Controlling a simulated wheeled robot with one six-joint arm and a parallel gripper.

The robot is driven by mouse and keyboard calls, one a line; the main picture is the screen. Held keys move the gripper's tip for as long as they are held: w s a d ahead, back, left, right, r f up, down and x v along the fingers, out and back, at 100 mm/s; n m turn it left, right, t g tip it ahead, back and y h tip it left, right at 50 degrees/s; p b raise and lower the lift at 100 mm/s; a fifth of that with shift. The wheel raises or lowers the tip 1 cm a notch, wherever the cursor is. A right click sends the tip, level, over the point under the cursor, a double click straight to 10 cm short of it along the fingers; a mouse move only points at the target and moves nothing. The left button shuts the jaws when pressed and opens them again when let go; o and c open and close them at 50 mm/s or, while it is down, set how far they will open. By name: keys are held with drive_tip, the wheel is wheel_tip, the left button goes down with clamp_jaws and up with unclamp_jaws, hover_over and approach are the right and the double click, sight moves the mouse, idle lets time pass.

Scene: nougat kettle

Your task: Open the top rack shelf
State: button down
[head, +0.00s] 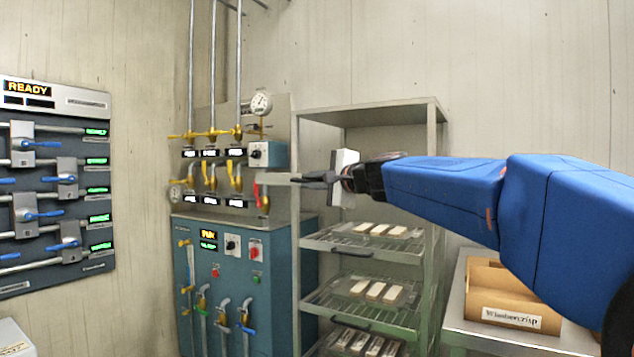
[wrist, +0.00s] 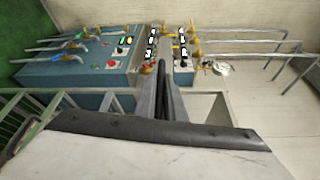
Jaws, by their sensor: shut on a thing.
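The rack (head: 437,160) is an open metal frame with several wire shelves. The highest wire shelf that I can make out (head: 345,240) holds pale bars and has a dark handle (head: 350,253) at its front. My gripper (head: 268,179) is above and left of that handle, apart from it, pointing left across the rack's front. Its fingers are closed together in the wrist view (wrist: 163,65). What they grip is too small to tell. The tips are beside a red lever (head: 257,191) on the valve panel, which also shows in the wrist view (wrist: 147,68); contact is unclear.
A teal control cabinet (head: 285,270) with valves and pipes stands left of the rack. A READY panel (head: 85,190) with blue levers is on the left wall. Lower shelves (head: 330,302) hold more bars.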

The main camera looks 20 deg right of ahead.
idle(0.3)
drive_tip(key=c, duration=1.8)
unclamp_jaws()
drive_tip(key=shift+c, duration=0.2)
drive_tip(key=v, duration=1.7)
drive_tip(key=shift+s, duration=0.25)
